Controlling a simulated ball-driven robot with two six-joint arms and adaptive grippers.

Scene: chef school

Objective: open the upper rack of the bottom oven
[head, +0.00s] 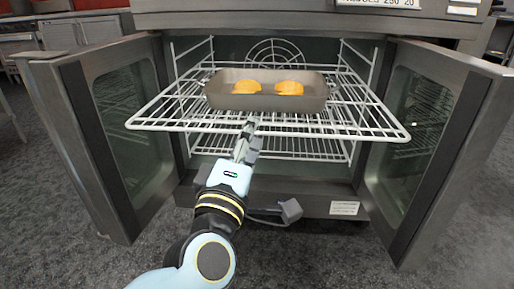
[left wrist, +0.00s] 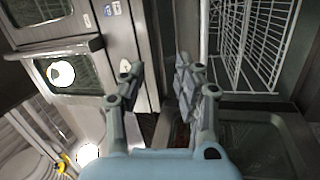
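The bottom oven has both doors open, the left door (head: 112,140) and the right door (head: 425,150). Its white wire upper rack (head: 365,122) sticks out of the cavity between the doors. A metal baking pan (head: 268,104) with two orange food pieces (head: 290,88) sits on the rack. My left gripper (head: 249,130) is at the middle of the rack's front edge; I cannot tell if it touches. In the left wrist view its fingers (left wrist: 157,72) are apart with nothing held, and wire racks (left wrist: 228,45) show at the right. My right gripper is not in view.
A lower wire rack (head: 300,150) lies inside the oven. A grey block with a cable (head: 290,210) is at the oven's lower front. Dark carpet (head: 330,262) is free in front. The open doors bound the space on both sides.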

